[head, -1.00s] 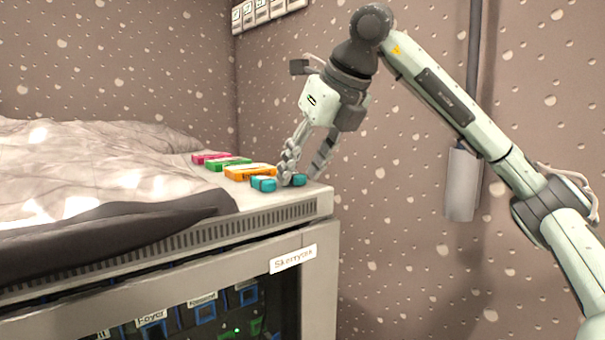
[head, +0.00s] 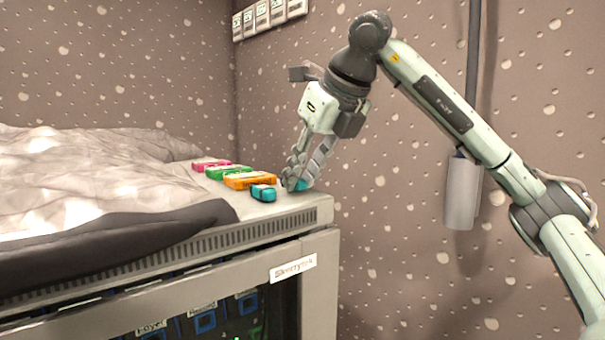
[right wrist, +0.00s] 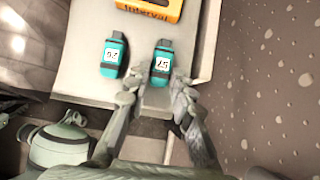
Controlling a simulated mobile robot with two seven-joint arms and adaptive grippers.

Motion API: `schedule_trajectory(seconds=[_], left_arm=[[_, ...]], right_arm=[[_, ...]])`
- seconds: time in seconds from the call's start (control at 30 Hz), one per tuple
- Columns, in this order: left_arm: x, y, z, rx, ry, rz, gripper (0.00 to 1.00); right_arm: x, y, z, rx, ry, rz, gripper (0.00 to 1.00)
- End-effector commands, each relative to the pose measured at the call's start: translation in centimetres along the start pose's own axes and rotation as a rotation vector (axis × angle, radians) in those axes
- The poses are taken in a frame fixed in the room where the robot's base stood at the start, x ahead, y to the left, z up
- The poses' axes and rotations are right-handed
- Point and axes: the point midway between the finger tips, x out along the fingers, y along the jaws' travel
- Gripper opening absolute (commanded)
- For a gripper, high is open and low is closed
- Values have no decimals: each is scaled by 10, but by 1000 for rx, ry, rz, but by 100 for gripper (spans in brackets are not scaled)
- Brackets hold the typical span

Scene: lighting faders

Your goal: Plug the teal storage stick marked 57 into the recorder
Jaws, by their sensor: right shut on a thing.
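The teal storage stick marked 57 (right wrist: 161,62) lies near the right end of the cabinet top, its label facing the right wrist camera. In the head view only a bit of it (head: 302,184) shows, at my right gripper's fingertips. My right gripper (head: 295,183) points down and is shut on this stick, with fingers either side of its near end in the right wrist view (right wrist: 156,96). A second teal stick (head: 263,193) lies to its left; its label (right wrist: 110,55) seems to read 26. I cannot tell which thing is the recorder. My left gripper is out of view.
Orange (head: 250,180), green (head: 228,172) and pink (head: 210,164) pieces lie in a row behind the sticks. A crumpled cloth (head: 100,180) covers the left of the cabinet top. Below, the cabinet front (head: 318,290) frames labelled blue sockets (head: 205,322). The wall stands close on the right.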

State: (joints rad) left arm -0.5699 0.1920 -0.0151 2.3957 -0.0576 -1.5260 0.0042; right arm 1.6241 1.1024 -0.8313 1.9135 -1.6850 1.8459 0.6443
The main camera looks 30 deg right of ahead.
Motion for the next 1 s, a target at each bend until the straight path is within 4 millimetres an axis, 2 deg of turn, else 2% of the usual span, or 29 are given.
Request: schedule_trajectory(seconds=[0.1,0.5,1.0], left_arm=[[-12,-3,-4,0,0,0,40],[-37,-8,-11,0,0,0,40],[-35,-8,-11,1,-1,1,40]], right_arm=[[-12,0,8,0,-1,0,0],[-36,0,25,0,1,0,0],[-31,3,24,-28,1,20,0]])
